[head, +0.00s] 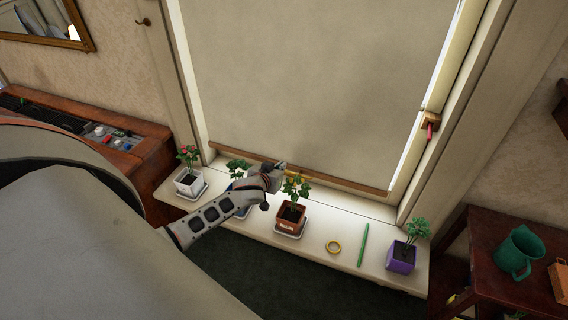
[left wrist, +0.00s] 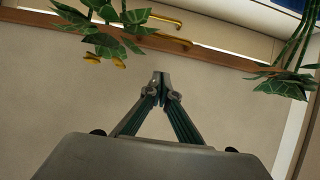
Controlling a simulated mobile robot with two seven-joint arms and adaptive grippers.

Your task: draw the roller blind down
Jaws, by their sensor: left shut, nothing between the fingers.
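The roller blind (head: 310,80) is a beige sheet covering most of the window. Its wooden bottom bar (head: 345,183) hangs low, close to the sill; I cannot tell whether it touches. A brass pull (head: 297,175) sits on the bar, partly hidden by a plant and my gripper. In the left wrist view the bar (left wrist: 225,55) and brass pull (left wrist: 150,17) cross the top, behind leaves. My left gripper (head: 283,165) is in front of the blind near the pull. Its fingertips (left wrist: 160,77) are shut, empty and apart from the pull. My right gripper is not in view.
The sill (head: 345,248) holds several potted plants, including a terracotta pot (head: 290,220) beside my left wrist and a purple pot (head: 401,257). A yellow ring (head: 333,247) and green stick (head: 363,245) lie there. A wooden block with a red part (head: 430,128) is on the right frame.

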